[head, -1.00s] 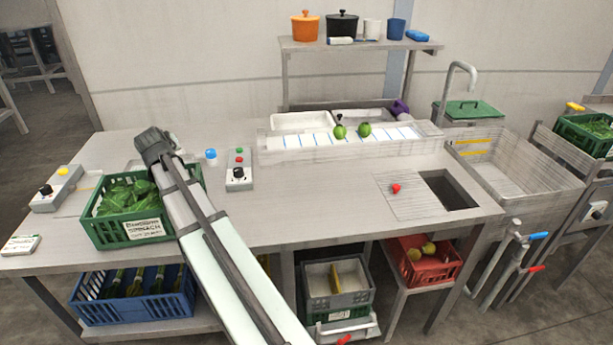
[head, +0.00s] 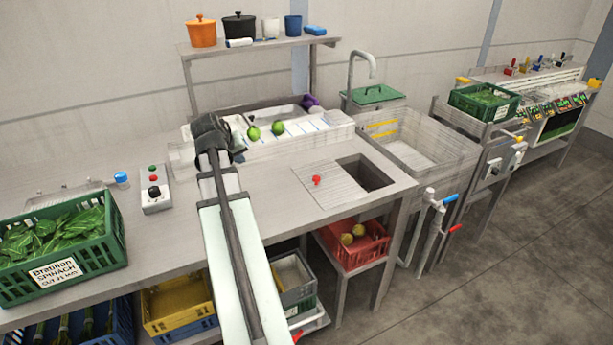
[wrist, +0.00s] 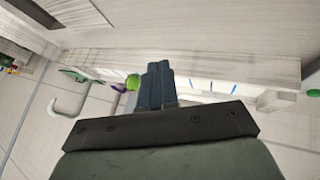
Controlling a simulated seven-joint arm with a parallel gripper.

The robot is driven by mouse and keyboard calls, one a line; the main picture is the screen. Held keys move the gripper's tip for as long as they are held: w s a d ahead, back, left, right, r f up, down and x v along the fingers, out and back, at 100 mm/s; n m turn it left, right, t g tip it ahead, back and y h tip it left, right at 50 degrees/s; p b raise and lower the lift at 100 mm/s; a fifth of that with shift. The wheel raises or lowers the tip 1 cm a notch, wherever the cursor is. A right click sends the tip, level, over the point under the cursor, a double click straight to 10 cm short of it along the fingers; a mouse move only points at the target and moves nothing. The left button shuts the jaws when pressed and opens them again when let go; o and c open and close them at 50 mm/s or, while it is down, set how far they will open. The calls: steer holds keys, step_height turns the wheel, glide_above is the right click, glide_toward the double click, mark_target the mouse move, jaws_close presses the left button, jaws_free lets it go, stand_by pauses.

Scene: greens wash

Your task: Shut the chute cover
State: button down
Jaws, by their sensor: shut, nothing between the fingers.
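The chute cover is a flat, ribbed grey plate (head: 322,188) with a red knob (head: 316,180), lying on the right part of the bench. It sits to the left of a dark square chute opening (head: 368,174), which is uncovered. My gripper (head: 210,138) is over the bench near the left end of the long trough, left of the cover and apart from it. In the wrist view its two blue-grey fingers (wrist: 158,84) are together with nothing between them. The red knob does not show in the wrist view.
A long clear-walled trough (head: 185,160) with green round vegetables (head: 278,128) runs along the back. A control box (head: 156,199) and a green spinach crate (head: 112,232) stand left. A sink (head: 400,150) is right of the bench. The bench between my arm and the cover is clear.

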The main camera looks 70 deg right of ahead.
steer(key=s+d+m+g+y, duration=0.1)
steer(key=s+d+m+g, duration=0.1)
steer(key=s, duration=1.1)
steer(key=x, duration=1)
steer(key=shift+s+f, duration=0.1)
steer(key=shift+s, duration=0.3)
steer(key=shift+s+d+f, duration=0.3)
steer(key=shift+s+d, duration=0.3)
steer(key=shift+s, duration=0.15)
steer(key=shift+s+d+f, duration=0.2)
steer(key=shift+s+d, duration=0.4)
steer(key=shift+s, duration=0.25)
glide_above(346, 176)
steer(key=w, duration=0.1)
steer(key=shift+w+a, duration=0.1)
steer(key=shift+a, duration=0.3)
steer(key=shift+s+d, duration=0.35)
steer(key=shift+s, duration=0.15)
